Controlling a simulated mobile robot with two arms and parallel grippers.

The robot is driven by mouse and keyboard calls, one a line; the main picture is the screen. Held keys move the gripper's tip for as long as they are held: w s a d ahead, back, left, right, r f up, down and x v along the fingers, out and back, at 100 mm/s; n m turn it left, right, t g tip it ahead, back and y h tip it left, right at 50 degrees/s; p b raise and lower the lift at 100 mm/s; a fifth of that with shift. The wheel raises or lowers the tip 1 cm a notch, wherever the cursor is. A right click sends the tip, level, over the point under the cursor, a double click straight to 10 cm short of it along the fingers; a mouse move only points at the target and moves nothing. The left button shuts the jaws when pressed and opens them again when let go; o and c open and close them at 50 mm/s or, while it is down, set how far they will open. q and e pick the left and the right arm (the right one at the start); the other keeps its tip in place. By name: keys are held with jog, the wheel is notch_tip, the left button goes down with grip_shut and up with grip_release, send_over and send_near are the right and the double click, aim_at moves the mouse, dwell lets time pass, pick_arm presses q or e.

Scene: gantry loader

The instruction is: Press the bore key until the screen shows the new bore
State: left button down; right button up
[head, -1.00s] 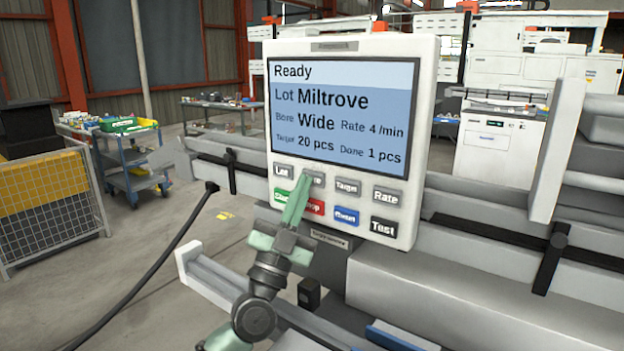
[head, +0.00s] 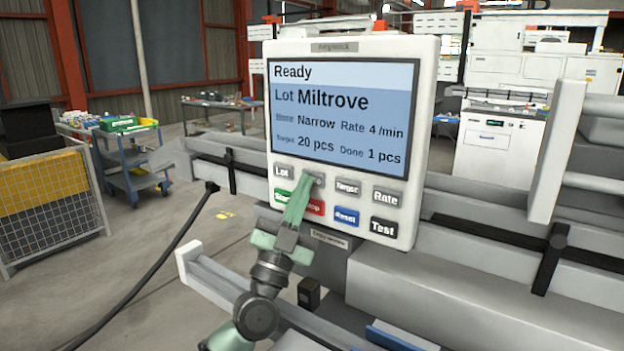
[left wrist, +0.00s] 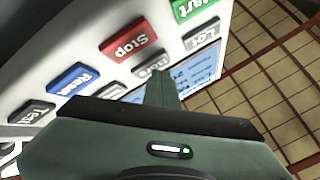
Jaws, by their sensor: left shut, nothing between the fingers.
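The control panel (head: 425,150) is white, with a blue screen (head: 344,118) above two rows of keys. The screen reads Ready, Lot Miltrove, Bore Narrow, Rate 4/min, Target 20 pcs, Done 1 pcs. My left gripper (head: 306,180) is shut and empty, its fingertips at the bore key (head: 318,178) in the top row, covering much of it. In the left wrist view the fingers (left wrist: 160,82) reach up to the bore key (left wrist: 150,64); I cannot tell if they touch it. My right gripper is not in view.
The lot key (head: 283,172), target key (head: 347,187) and red stop key (head: 316,208) lie close around the fingers. Grey machine rails (head: 480,215) run behind and below the panel. A blue cart (head: 130,165) stands at the left on open floor.

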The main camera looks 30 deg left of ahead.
pick_arm(q)
jog(key=shift+s+p, duration=0.3)
jog(key=shift+s, duration=0.35)
jog(key=s, duration=0.1)
jog(key=s+p, duration=0.1)
jog(key=s, duration=0.3)
jog(key=shift+a, duration=0.25)
jog(key=shift+f, duration=0.1)
dwell(0.6)
